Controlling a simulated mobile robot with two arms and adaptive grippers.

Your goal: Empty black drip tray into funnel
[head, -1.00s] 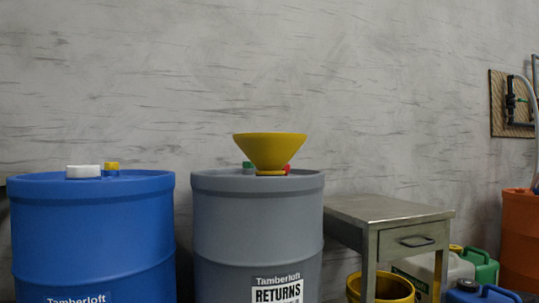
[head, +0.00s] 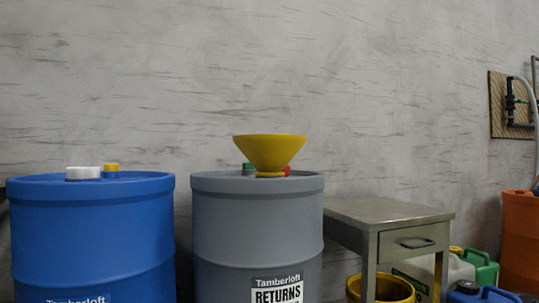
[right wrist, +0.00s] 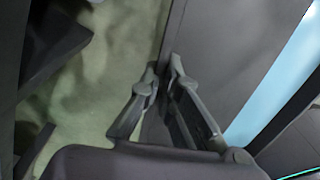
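A yellow funnel (head: 269,153) stands upright on top of the grey drum (head: 257,225) in the middle of the head view. No black drip tray can be made out for certain in the head view. My right gripper (right wrist: 163,72) shows in the right wrist view with its fingertips close together and a narrow gap between them. A dark grey flat surface (right wrist: 240,50) lies behind and right of the fingers. I cannot tell what this surface is or whether the fingers touch it. My left gripper is out of view.
A blue drum (head: 92,235) stands left of the grey drum. A metal side table (head: 385,212) stands right of it, with a yellow bucket (head: 380,289) below and jerrycans (head: 481,268) beside. An orange drum (head: 518,245) is at the far right. Pale floor (right wrist: 120,50) shows in the right wrist view.

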